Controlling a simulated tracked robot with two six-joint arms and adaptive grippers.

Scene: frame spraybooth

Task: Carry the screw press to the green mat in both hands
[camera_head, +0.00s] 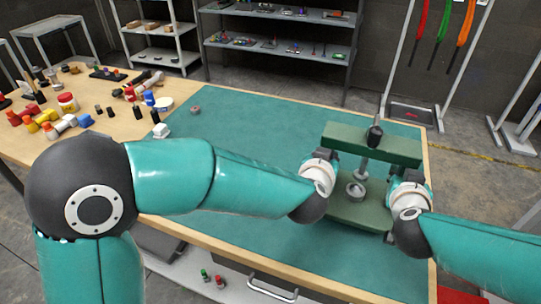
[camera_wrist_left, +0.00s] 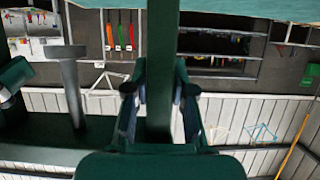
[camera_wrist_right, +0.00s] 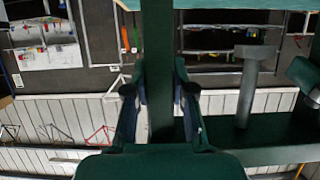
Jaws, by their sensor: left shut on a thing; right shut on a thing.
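The screw press (camera_head: 372,140) is dark green, with a crossbar on top, a grey screw in the middle and a flat base. It stands upright over the right part of the green mat (camera_head: 250,135); I cannot tell if its base touches the mat. My left gripper (camera_head: 330,165) is shut on the press's left post, which shows between the fingers in the left wrist view (camera_wrist_left: 158,95). My right gripper (camera_head: 398,182) is shut on the right post, also seen in the right wrist view (camera_wrist_right: 159,95). My grippers' fingertips are largely hidden in the head view.
The wooden table (camera_head: 110,150) carries several small bottles, jars and tools at the left. A white block (camera_head: 161,130) and a small reddish cube (camera_head: 196,110) are at the mat's left side. The mat's middle is clear. Grey shelves (camera_head: 275,45) stand behind.

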